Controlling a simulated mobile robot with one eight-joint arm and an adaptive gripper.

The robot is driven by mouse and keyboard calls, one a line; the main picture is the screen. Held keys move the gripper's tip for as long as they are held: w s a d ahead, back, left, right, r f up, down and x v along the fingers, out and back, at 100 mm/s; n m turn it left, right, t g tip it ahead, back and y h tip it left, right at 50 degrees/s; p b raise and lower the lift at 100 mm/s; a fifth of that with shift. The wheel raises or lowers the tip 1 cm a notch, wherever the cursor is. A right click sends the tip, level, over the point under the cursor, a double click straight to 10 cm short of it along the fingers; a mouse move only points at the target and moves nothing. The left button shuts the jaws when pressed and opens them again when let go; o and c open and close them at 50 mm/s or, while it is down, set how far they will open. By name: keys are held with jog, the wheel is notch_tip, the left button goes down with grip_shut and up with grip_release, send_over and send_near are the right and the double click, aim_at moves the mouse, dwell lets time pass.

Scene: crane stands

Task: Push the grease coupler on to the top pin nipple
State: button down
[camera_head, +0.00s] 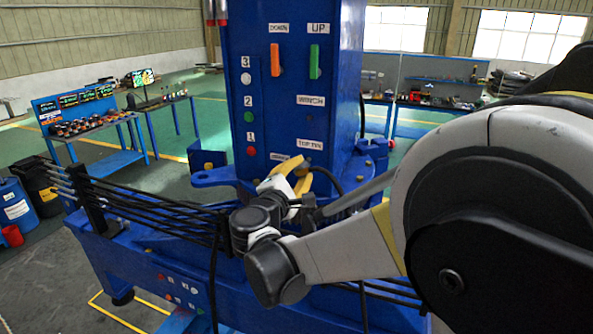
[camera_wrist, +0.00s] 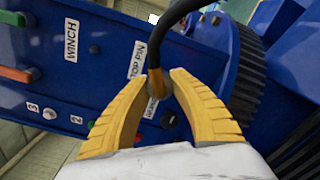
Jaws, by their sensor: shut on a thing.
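My gripper (camera_wrist: 160,76) has yellow fingers, closed around the grease coupler (camera_wrist: 159,84) in the wrist view. The coupler is a small dull brass-grey piece, and a black hose (camera_wrist: 182,22) curves up from it. In the head view my gripper (camera_head: 303,180) is in front of the lower part of the blue column, below the TOP PIN label (camera_head: 310,146). That label also shows in the wrist view (camera_wrist: 137,60), just left of the coupler. I cannot make out the top pin nipple. I cannot tell whether the coupler touches the column.
The blue column (camera_head: 268,85) carries an orange lever (camera_head: 275,60), a green lever (camera_head: 314,62), a WINCH label (camera_head: 310,100) and numbered buttons. A blue lug (camera_head: 215,178) juts out left of my gripper. Workbenches stand farther back.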

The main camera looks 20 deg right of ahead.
aim_at(297, 175)
jog(key=shift+x, duration=0.85)
jog(key=c, duration=1.2)
grip_release()
jog(key=shift+o, duration=0.2)
jog(key=shift+a, duration=0.1)
jog(key=shift+b+v, duration=0.35)
jog(key=shift+v, duration=2.1)
